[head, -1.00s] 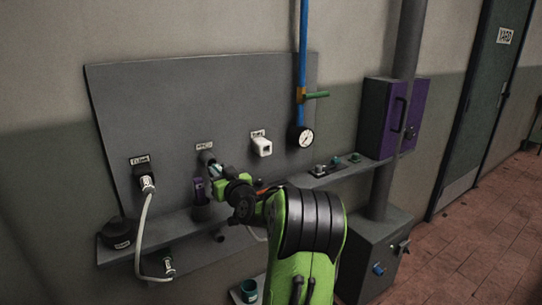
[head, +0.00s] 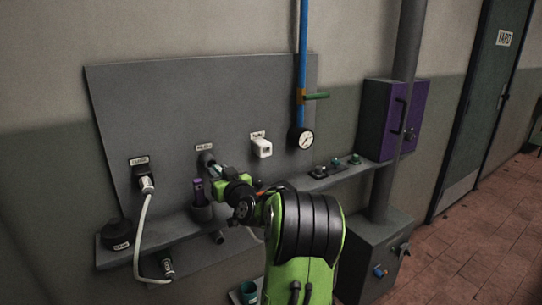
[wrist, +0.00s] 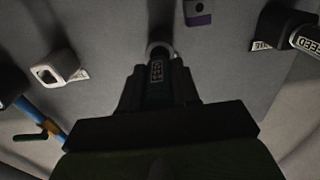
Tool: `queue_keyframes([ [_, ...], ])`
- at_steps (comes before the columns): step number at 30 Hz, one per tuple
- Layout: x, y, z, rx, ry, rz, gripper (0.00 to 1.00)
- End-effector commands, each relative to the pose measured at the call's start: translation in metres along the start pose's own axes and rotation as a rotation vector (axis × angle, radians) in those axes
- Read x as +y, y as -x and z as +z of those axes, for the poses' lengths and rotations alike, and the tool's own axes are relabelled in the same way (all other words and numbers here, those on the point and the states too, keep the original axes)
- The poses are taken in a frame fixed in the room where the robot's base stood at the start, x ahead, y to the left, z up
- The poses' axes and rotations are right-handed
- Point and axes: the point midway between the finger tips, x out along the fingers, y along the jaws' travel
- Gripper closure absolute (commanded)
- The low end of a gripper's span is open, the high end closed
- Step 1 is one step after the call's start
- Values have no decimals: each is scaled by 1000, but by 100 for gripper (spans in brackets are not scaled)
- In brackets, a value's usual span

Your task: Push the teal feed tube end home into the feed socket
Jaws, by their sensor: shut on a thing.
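My gripper (head: 223,177) is shut on the teal feed tube end (head: 215,169), at the middle socket (head: 206,158) on the grey wall panel. Only a short pale teal piece shows between jaws and socket. In the wrist view the dark jaws (wrist: 157,82) point at a pale ring (wrist: 158,47) at the socket's mouth. The jaws hide most of the held end, so I cannot tell how deep it sits. The small label above this socket is too blurred to read surely.
A white square socket (head: 262,148) is to the right, near a gauge (head: 301,138) on a blue pipe (head: 303,60). A plug with a pale hose (head: 147,184) is at the left. A shelf (head: 185,232) runs below.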

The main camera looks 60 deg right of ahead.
Motion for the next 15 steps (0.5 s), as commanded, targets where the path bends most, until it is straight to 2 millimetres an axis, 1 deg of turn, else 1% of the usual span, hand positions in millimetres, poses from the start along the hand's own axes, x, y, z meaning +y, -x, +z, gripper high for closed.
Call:
queue_keyframes([
  [10, 0, 0, 0, 1, 1, 0, 100],
  [15, 0, -4, 0, 0, 0, 0, 100],
])
